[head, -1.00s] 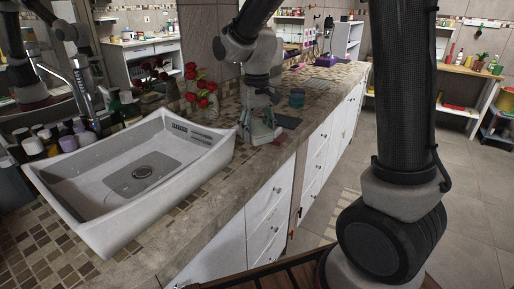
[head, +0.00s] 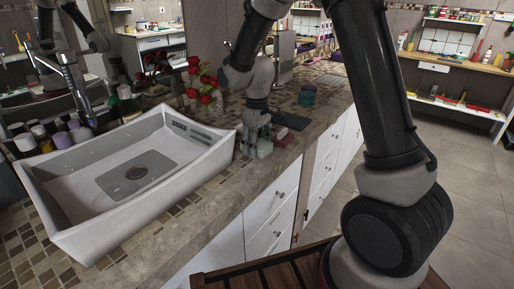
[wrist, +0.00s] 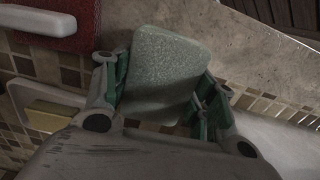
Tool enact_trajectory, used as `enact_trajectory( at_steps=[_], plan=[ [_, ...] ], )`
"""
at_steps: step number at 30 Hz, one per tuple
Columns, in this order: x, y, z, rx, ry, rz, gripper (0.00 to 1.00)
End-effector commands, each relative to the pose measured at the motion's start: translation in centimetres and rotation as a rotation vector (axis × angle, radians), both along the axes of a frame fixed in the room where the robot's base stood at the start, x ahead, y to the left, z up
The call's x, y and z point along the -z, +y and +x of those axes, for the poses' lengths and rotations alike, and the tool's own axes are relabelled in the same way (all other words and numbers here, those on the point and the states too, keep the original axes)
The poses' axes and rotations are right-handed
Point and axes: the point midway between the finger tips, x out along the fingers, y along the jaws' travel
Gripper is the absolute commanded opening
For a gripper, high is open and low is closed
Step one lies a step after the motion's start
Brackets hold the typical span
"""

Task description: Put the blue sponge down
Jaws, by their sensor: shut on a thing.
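The sponge (wrist: 165,72) looks pale grey-green rather than clearly blue. In the wrist view my gripper (wrist: 165,90) is shut on it, with a green-padded finger at each side. The counter surface shows beyond the sponge; I cannot tell whether the two touch. In the head view my gripper (head: 256,146) is low at the counter (head: 215,205), just right of the sink. The sponge there is small and partly hidden by the fingers.
The white sink (head: 140,205) stands left of my gripper. A red item (head: 285,138) and a dark flat item (head: 292,120) lie to its right. Red flowers (head: 205,88) stand behind. The counter's front edge is close. The red item also shows in the wrist view (wrist: 55,22).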

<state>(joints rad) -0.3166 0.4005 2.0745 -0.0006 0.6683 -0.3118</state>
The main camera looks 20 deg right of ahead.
Motion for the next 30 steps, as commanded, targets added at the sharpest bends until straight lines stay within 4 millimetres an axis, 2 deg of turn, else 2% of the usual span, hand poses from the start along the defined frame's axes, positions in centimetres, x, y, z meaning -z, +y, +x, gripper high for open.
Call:
enact_trajectory(
  at_steps=[3, 12, 13, 16, 26, 30],
  plan=[
    [1.0, 0.0, 0.0, 0.000, 0.000, 0.000, 0.27],
    [1.3, 0.0, 0.0, 0.001, 0.000, 0.000, 0.27],
    [1.3, 0.0, 0.0, 0.001, 0.000, 0.000, 0.58],
    [1.3, 0.0, 0.0, 0.001, 0.000, 0.000, 0.77],
    [1.2, 0.0, 0.0, 0.001, 0.000, 0.000, 0.78],
    [0.2, 0.0, 0.1, 0.001, -0.003, 0.001, 0.78]
  ],
)
